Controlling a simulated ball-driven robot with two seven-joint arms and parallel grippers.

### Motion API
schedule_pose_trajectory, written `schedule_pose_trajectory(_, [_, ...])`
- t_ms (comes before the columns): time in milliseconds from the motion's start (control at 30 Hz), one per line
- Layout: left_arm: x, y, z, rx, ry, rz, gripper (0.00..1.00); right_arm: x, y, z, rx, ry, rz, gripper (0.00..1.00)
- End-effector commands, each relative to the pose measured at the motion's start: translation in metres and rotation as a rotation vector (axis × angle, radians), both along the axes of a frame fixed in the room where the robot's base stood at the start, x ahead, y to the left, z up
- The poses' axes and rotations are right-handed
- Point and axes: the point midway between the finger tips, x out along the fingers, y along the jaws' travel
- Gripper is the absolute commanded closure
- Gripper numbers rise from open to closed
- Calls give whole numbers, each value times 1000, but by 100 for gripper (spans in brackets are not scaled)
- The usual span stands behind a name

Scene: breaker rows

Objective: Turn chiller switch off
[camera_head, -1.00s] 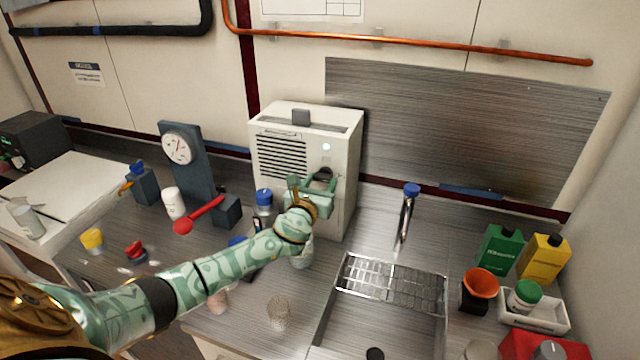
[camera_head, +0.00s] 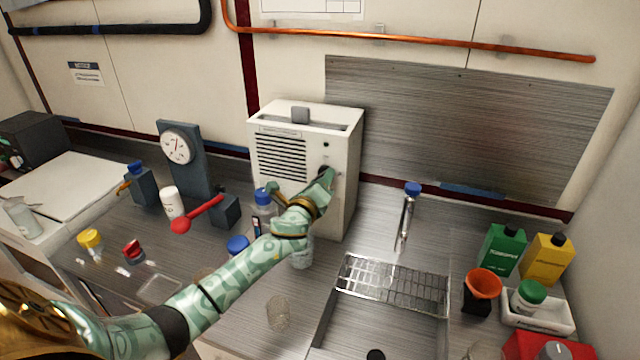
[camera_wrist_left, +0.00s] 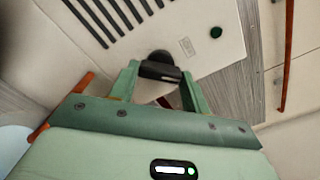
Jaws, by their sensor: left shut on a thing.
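The chiller (camera_head: 345,150) is a white box with dark vent slots on its front, standing against the back wall. Its black rotary switch (camera_wrist_left: 161,56) is on the front panel, and its bar handle lies between my left gripper's fingers (camera_wrist_left: 160,80). The left gripper (camera_head: 326,178) is shut on the switch in the head view and hides much of it. A small round indicator lamp (camera_head: 326,144) above the switch looks dark; it also shows dark green in the wrist view (camera_wrist_left: 216,32). My right gripper is not in view.
A blue-capped bottle (camera_head: 263,212) and a clear beaker (camera_head: 278,313) stand near my left arm. A sink (camera_head: 385,325) with a tap (camera_head: 407,215) is to the right.

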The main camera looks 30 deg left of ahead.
Motion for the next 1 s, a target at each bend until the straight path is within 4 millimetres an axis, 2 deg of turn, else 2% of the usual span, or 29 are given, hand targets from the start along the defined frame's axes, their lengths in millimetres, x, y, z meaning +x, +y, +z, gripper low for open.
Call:
schedule_pose_trajectory(600, [0,0,0,-543,-130,2,76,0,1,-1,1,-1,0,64])
schedule_pose_trajectory(1000, [0,1,0,-738,-176,2,76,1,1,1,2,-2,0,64])
